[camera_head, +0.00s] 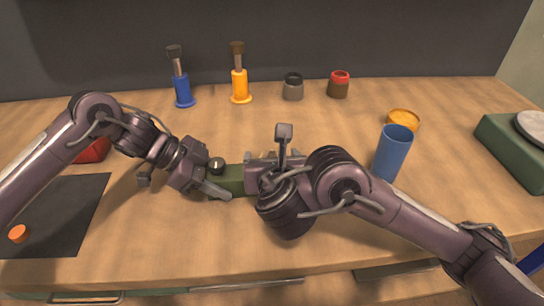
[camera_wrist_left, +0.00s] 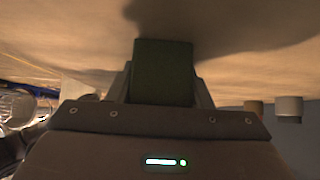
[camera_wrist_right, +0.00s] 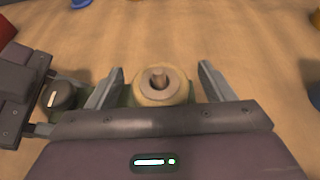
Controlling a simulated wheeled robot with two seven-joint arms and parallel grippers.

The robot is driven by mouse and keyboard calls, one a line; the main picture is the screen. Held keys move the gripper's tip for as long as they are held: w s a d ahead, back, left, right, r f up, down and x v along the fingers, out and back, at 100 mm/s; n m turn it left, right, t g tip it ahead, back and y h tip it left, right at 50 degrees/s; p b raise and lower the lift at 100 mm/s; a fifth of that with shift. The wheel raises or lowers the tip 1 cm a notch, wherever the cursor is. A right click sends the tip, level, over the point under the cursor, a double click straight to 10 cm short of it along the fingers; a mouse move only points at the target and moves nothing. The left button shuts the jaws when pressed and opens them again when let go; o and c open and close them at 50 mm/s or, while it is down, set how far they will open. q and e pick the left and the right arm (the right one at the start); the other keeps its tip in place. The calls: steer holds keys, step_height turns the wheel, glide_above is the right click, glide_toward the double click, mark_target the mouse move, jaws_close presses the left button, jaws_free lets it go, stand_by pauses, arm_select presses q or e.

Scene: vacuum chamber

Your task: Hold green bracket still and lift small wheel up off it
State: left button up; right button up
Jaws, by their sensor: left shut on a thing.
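The green bracket (camera_head: 232,181) lies on the table between my two arms. My left gripper (camera_head: 213,184) is shut on its left end, and the left wrist view shows the green block (camera_wrist_left: 163,72) between the fingers. The small wheel (camera_wrist_right: 150,96) is a pale yellowish ring with a peg standing in its hole, in the middle of the right wrist view. My right gripper (camera_wrist_right: 158,84) is open, with one finger on each side of the wheel and visible gaps. My right arm hides the wheel in the head view.
A blue cup (camera_head: 393,153) and an orange round container (camera_head: 404,118) stand right of my right arm. A green scale (camera_head: 510,146) is at the far right. Two pump-like tools, blue (camera_head: 183,90) and yellow (camera_head: 240,86), and two jars stand behind. A black mat (camera_head: 60,210) lies left.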

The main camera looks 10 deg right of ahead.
steer(key=shift+r, duration=0.1)
steer(key=c, duration=1.2)
steer(key=shift+a+r, duration=0.15)
steer(key=shift+r, duration=3.1)
arm_select(q)
steer(key=o, duration=1.1)
